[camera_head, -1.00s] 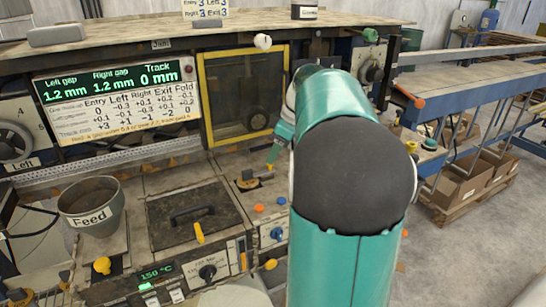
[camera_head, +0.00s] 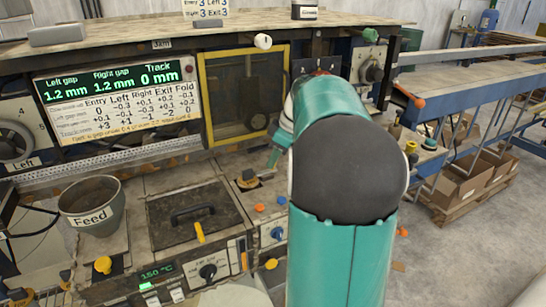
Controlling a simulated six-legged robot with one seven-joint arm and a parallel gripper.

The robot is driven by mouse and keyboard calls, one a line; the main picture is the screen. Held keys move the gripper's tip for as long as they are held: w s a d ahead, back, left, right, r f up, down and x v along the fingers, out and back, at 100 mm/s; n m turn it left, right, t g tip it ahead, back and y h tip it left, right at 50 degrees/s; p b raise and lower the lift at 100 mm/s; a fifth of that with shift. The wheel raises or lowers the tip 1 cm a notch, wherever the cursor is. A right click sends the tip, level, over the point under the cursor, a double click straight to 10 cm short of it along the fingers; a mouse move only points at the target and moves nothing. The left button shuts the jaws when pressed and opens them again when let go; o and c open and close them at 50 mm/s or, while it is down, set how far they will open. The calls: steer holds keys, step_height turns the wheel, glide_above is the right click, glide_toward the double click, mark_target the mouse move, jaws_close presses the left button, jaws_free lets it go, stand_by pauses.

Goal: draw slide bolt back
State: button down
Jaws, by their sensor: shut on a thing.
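My arm fills the middle right of the view and hides much of what lies behind it. My gripper (camera_head: 273,160) shows only as a small teal part left of the arm, pointing down at the worktop. It is shut on what looks like the end of the slide bolt (camera_head: 249,180), a small brass-coloured fitting on a dark base right of the hatch. The jaws and the exact contact are too small to make out. How far the bolt is drawn cannot be told.
A yellow-framed window door (camera_head: 203,100) stands behind the bolt. The black-handled hatch (camera_head: 175,222) and the feed cup (camera_head: 90,208) lie to the left. Orange and blue knobs (camera_head: 277,233) sit just in front. A blue conveyor frame (camera_head: 475,100) runs at the right.

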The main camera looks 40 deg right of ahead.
steer(key=shift+s+d, duration=0.15)
steer(key=shift+d, duration=0.35)
steer(key=c, duration=1.3)
jaws_free()
steer(key=v, duration=1.3)
steer(key=shift+s+r, duration=0.1)
steer(key=shift+r, duration=0.3)
